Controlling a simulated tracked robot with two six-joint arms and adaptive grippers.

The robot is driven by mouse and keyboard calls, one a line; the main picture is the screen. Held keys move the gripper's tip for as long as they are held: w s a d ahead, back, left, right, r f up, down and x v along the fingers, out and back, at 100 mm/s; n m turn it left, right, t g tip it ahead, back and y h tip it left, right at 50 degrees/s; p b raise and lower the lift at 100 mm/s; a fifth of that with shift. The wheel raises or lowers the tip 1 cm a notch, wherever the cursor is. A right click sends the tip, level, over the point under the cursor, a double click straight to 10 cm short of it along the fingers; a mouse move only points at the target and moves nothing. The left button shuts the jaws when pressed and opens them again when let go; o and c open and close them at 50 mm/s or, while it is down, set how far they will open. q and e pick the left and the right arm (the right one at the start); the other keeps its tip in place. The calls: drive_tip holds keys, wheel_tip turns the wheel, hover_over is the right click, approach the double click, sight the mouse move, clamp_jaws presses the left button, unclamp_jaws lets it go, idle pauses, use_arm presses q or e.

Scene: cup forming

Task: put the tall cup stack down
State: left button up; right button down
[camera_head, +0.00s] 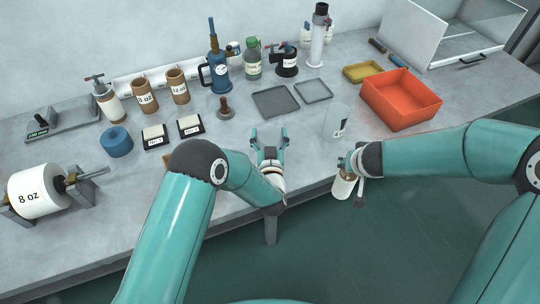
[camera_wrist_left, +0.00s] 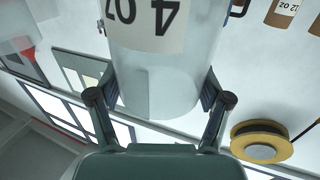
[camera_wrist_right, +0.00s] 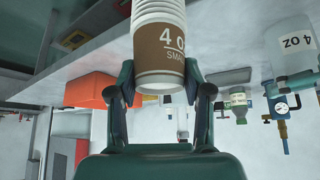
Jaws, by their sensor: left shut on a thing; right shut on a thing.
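The tall cup stack (camera_wrist_right: 160,50) is white nested cups with a brown "4 oz SMALL" band, upside down. My right gripper (camera_wrist_right: 160,90) is shut on its brown end cup. In the head view the stack (camera_head: 343,186) hangs below my right gripper (camera_head: 348,165), at the table's front edge. My left gripper (camera_head: 270,140) is over the table, left of the right one. In the left wrist view its fingers (camera_wrist_left: 157,100) flank a translucent "4 OZ" cylinder (camera_wrist_left: 155,75), which the head view does not show clearly between them.
A clear labelled cylinder (camera_head: 336,120) stands near the right gripper, beside an orange bin (camera_head: 400,100).

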drive_tip(key=w+a+r, duration=0.2)
drive_tip(key=w+r, duration=0.6)
drive_tip(key=w, duration=0.1)
drive_tip(key=w+a+r+n+g+y, duration=0.1)
drive_tip(key=a+r+n+y, duration=0.2)
drive_tip(key=a+r+n, duration=0.5)
drive_tip(key=w+a+r+n+g+y, duration=0.15)
drive_tip(key=a+r, duration=0.35)
drive_tip(key=a, duration=0.7)
wheel_tip(320, 180, down, 18)
drive_tip(key=n, duration=0.1)
drive_tip(key=shift+a+y, duration=0.3)
drive_tip(key=shift+y, duration=0.15)
drive_tip(key=shift+f+t, duration=0.1)
drive_tip(key=shift+t, duration=0.15)
